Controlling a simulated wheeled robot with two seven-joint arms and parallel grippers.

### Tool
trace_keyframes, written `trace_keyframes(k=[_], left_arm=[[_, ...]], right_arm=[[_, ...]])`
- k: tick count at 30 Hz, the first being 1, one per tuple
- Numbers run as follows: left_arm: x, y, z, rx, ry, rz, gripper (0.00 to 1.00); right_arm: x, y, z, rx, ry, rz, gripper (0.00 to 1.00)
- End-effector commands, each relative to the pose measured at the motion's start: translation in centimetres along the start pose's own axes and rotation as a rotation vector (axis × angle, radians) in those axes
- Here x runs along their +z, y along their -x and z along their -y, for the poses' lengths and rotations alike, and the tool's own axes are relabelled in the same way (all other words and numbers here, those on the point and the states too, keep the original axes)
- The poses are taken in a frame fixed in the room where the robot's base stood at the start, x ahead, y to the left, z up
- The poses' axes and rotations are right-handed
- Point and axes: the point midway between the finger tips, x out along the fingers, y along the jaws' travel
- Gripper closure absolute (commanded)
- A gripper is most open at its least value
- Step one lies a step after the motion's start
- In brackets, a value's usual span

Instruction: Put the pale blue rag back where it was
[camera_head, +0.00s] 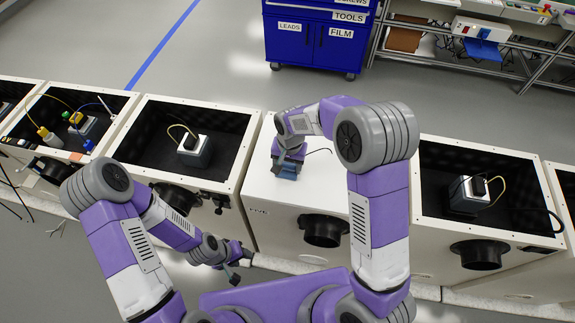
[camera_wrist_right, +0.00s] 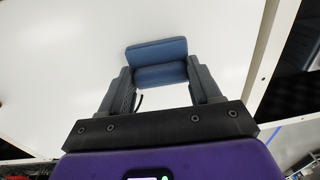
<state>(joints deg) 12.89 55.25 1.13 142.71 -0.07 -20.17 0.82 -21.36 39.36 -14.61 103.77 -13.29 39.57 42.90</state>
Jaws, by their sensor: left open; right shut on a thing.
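The pale blue rag (camera_head: 287,171) looks like a small folded pad, greyish blue, over the white lid of the closed middle box (camera_head: 262,196). My right gripper (camera_head: 289,157) is shut on it from above. In the right wrist view the rag (camera_wrist_right: 158,62) sits between the two fingertips of my right gripper (camera_wrist_right: 160,84), with the plain white lid behind it. I cannot tell whether the rag touches the lid. My left gripper (camera_head: 232,268) is open and low in front of the box row, with nothing visible in it.
Open black-lined boxes with white devices stand left (camera_head: 193,153) and right (camera_head: 470,190). Black round ports (camera_head: 324,229) stick out from the box fronts. A blue cabinet (camera_head: 315,38) and a metal shelf with a blue item (camera_head: 486,33) stand behind. The lid around the rag is mostly clear.

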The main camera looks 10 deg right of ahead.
Motion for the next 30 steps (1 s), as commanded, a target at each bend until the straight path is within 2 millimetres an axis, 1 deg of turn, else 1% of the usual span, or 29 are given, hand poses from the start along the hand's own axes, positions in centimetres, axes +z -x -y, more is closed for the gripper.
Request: trace_keyframes(k=[9,10,14,15,24,26,29,30], left_arm=[[0.0,-0.1,0.1,0.0,0.0,0.0,0.56],[0.0,-0.1,0.0,0.0,0.0,0.0,0.56],[0.0,-0.1,0.0,0.0,0.0,0.0,0.56],[0.0,-0.1,0.0,0.0,0.0,0.0,0.56],[0.0,0.1,0.0,0.0,0.0,0.0,0.56],[0.0,0.2,-0.1,0.0,0.0,0.0,0.56],[0.0,0.6,-0.2,0.0,0.0,0.0,0.56],[0.0,0.7,-0.3,0.0,0.0,0.0,0.56]], right_arm=[[0.0,-0.3,0.0,-0.001,0.001,-0.001,0.75],[0.0,-0.2,0.0,-0.001,0.001,-0.001,0.33],[0.0,-0.2,0.0,-0.001,0.001,-0.001,0.13],[0.0,-0.2,0.0,-0.001,0.001,-0.001,0.1],[0.0,0.1,0.0,-0.001,0.001,-0.002,0.1],[-0.1,0.6,0.1,-0.002,0.001,-0.003,0.1],[-0.1,2.2,0.1,-0.004,0.001,-0.005,0.1],[-0.1,3.0,0.1,-0.004,0.002,-0.005,0.1]])
